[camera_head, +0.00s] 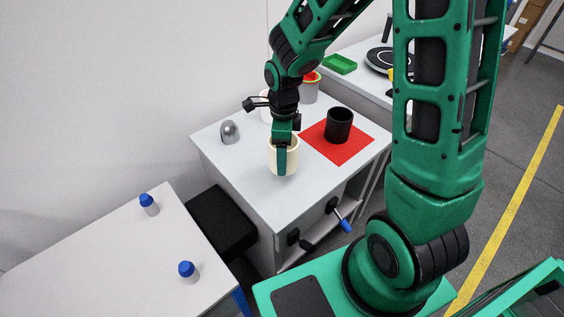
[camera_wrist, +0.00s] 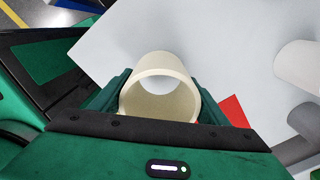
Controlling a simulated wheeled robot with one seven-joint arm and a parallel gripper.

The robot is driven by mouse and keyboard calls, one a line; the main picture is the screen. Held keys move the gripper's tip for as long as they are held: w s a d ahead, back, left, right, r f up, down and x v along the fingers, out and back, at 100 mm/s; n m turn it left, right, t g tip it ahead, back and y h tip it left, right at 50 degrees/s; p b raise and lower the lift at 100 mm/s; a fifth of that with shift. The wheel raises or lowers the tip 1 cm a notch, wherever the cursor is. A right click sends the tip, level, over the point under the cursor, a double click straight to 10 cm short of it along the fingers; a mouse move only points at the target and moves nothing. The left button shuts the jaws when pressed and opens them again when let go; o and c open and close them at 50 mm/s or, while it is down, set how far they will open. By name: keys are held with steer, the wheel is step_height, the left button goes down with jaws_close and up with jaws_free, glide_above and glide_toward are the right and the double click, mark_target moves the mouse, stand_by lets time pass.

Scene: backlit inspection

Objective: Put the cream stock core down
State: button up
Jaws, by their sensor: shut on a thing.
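The cream stock core (camera_head: 292,160) is a short hollow cylinder with an open top. My gripper (camera_head: 282,160) is shut on it, with one green finger showing down its near side in the head view. In the wrist view the core (camera_wrist: 160,72) stands between the two green fingers, and I look into its open end. The core is over the grey-white table (camera_head: 250,165), left of the red mat (camera_head: 350,150). I cannot tell whether its base touches the tabletop.
A black cup (camera_head: 339,124) stands on the red mat. A grey dome-topped piece (camera_head: 229,132) is at left. Another cream cylinder (camera_head: 265,108) and a grey cylinder with red top (camera_head: 310,90) stand behind. The front-left tabletop is clear. A second table (camera_head: 120,250) holds blue-capped bottles (camera_head: 148,205).

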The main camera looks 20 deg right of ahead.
steer(key=shift+w+d+f, duration=0.1)
steer(key=shift+d+f, duration=0.25)
steer(key=shift+d, duration=0.05)
steer(key=shift+f, duration=1.85)
steer(key=o, duration=1.1)
steer(key=shift+f, duration=0.1)
